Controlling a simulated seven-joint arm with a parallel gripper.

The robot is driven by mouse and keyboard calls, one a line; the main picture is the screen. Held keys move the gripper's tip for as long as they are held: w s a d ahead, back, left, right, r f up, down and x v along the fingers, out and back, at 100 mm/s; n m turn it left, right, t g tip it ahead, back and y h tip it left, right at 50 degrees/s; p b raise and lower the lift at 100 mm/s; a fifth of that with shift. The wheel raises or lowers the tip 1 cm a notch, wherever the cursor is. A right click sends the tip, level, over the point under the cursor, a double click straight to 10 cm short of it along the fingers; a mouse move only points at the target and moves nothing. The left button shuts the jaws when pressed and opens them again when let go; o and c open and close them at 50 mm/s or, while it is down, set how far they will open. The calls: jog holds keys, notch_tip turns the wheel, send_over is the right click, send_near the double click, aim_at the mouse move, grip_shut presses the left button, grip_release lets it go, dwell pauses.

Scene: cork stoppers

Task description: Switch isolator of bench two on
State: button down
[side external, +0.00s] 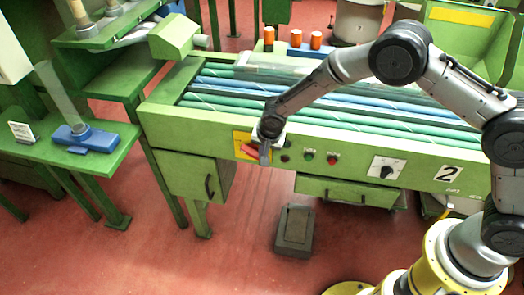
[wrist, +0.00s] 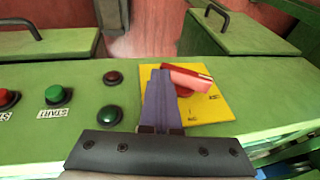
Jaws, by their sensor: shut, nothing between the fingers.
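The isolator is a red handle (side external: 249,150) on a yellow plate (side external: 237,138) at the left of the front panel of the green bench (side external: 340,178) marked 2. In the wrist view the red handle (wrist: 192,78) lies roughly crosswise, slightly tilted, over the yellow plate (wrist: 205,108). My gripper (side external: 265,156) is at the panel, just right of the handle. In the wrist view its closed fingers (wrist: 160,82) are at the handle's left end and hide part of it. I cannot tell whether they touch it. Nothing is between the fingers.
A cabinet (side external: 190,177) and a drawer (side external: 345,192) hang below. A grey pedal box (side external: 295,230) stands on the floor.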

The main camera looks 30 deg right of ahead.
jog(key=shift+f+t+y, duration=0.25)
jog(key=shift+t+y, duration=0.55)
jog(key=shift+s+d+f, duration=0.2)
jog(key=shift+f, duration=0.35)
jog(key=shift+f+t+y, duration=0.3)
jog(key=shift+f, duration=0.1)
jog(key=shift+w+a+r, duration=0.3)
jog(key=shift+w+a, duration=0.2)
jog(key=shift+s+d, duration=0.1)
